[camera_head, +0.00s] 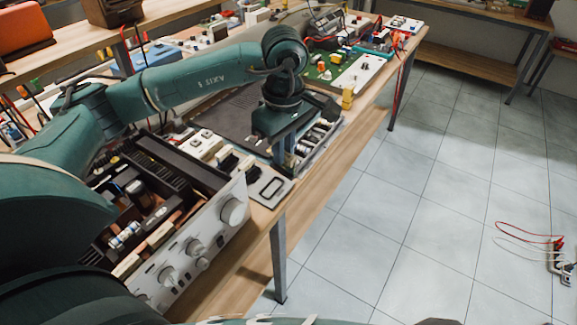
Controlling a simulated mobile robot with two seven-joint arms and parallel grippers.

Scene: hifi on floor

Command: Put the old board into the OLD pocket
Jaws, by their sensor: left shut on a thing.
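An opened hi-fi amplifier (233,212) with a silver knobbed front stands below and left of the gripper. A pale plate with a dark-rimmed slot (270,188) lies just below the gripper. I cannot read any OLD label on a pocket.
A green circuit board (322,68) and a small yellow block (348,97) lie further back on the bench. Red and white leads (528,236) and a metal part lie on the tiled floor (440,200). The floor right of the bench is mostly clear.

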